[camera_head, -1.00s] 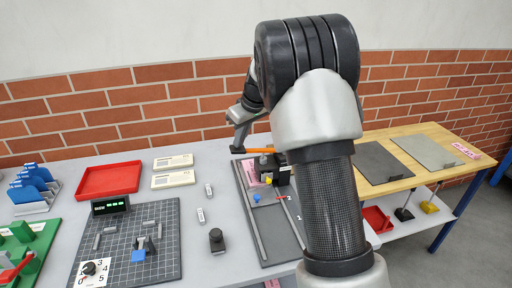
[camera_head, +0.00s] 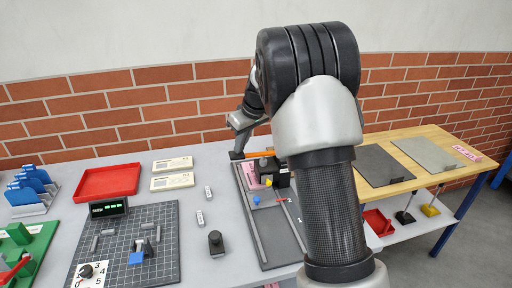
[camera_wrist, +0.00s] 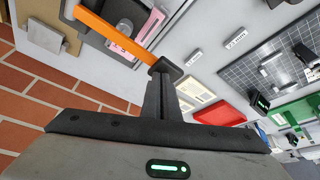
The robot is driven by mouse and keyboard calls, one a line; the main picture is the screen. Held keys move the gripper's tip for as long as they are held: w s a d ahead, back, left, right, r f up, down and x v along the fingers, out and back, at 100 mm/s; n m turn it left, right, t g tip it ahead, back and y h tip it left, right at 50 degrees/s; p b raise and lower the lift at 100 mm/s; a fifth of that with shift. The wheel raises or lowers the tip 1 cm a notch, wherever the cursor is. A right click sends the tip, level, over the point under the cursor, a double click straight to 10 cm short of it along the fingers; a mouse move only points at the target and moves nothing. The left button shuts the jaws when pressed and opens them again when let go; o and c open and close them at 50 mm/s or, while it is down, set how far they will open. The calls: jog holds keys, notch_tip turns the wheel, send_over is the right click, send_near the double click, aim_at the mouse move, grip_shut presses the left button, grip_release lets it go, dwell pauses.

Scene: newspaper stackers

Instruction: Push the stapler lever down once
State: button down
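The stapler (camera_head: 282,175) is a dark block on a grey board, partly hidden behind my arm in the head view. Its orange lever (camera_head: 262,154) reaches out to the left, close to level, and ends in a dark pad. The lever also shows in the wrist view (camera_wrist: 118,33). My gripper (camera_head: 238,151) points down at the lever's left end. In the wrist view its dark fingers (camera_wrist: 165,75) are together, with their tips at the lever's dark end. They appear to touch it from above; the exact contact is hard to see.
A grey board (camera_head: 265,235) with rails and a blue knob (camera_head: 257,200) lies under the stapler. To the left are a black knob (camera_head: 216,243), a gridded board (camera_head: 165,225), a red tray (camera_head: 108,182) and two cream devices (camera_head: 172,172). A wooden table (camera_head: 435,145) stands at right.

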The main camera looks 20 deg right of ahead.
notch_tip(320, 180, up, 10)
jog(key=p, duration=0.6)
dwell(0.4)
dwell(0.5)
